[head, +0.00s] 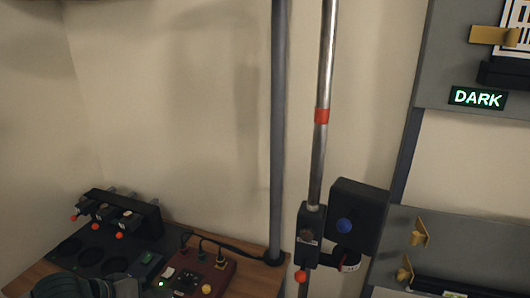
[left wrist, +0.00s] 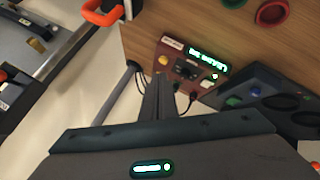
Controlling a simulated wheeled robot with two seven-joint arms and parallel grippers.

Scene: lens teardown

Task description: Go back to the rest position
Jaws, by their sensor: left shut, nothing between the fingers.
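My left gripper (left wrist: 158,80) is shut, with its fingers together and nothing between them. In the left wrist view it is in front of a dark red box with a lit green display (left wrist: 208,60) on the wooden bench. In the head view only a dark grey part of my left gripper (head: 100,287) shows at the bottom left edge, low over the bench by the black tray; its fingertips are hard to make out there. My right gripper is in neither view. No marker of a rest position shows.
The wooden bench (head: 250,280) holds a black tray with round wells (head: 112,264) and a rack of red-tipped tools (head: 122,212). A grey post (head: 279,130) and a steel pole (head: 324,80) with a black box (head: 358,215) stand right. A "DARK" sign (head: 478,97) hangs farther right.

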